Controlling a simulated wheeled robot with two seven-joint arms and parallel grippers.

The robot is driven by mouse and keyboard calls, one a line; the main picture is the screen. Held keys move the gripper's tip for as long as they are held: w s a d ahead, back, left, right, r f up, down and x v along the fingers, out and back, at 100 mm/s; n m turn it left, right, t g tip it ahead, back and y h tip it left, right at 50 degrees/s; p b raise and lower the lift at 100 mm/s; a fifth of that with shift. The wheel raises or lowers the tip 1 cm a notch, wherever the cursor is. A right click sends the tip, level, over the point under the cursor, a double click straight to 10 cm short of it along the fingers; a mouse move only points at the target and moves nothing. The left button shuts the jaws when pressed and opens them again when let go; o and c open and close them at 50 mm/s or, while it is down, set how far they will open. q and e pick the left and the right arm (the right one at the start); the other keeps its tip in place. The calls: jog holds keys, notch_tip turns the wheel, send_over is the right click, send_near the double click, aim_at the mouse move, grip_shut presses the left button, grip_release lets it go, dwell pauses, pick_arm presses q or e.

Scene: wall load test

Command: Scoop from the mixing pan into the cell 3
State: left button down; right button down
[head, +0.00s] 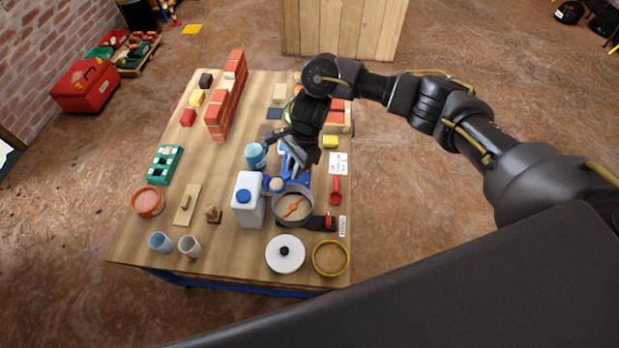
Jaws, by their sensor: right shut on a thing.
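The mixing pan (279,217) is a round grey pan near the front right of the table, holding a pale mix and an orange piece. A green moulded tray with several cells (159,174) lies at the left; I cannot tell which cell is number 3. My right gripper (265,148) reaches in from the right above the table, behind the pan. It is shut on a light blue cup (255,157), apart from both pan and tray; the wrist partly hides the jaws. My left gripper is not in view.
A white jug (247,205) with a blue cap stands close left of the pan, and a blue stand (293,182) behind it. A red scoop (336,191) lies at the right. A brick wall (219,113) rises at the back. A white lid (285,260) lies in front.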

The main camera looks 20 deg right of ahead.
jog(key=s+d+f+m+t+y+p, duration=0.1)
jog(key=s+d+f+m, duration=0.1)
jog(key=f, duration=0.5)
jog(key=d+m, duration=0.1)
jog(key=m, duration=0.1)
jog(key=shift+d+m+t+p, duration=0.3)
jog(key=shift+d+m, duration=0.05)
jog(key=shift+m, duration=0.05)
notch_tip(320, 180, up, 7)
jog(key=s+d+n+g, duration=0.1)
jog(key=n+g, duration=0.1)
jog(key=n, duration=0.3)
jog(key=s+d+r+n+g, duration=0.1)
jog(key=s+d+r+n, duration=0.3)
jog(key=s+d+r, duration=0.1)
jog(key=s+d, duration=0.1)
jog(key=s, duration=0.1)
jog(key=shift+s+d+h, duration=0.3)
jog(key=shift+s+h, duration=0.1)
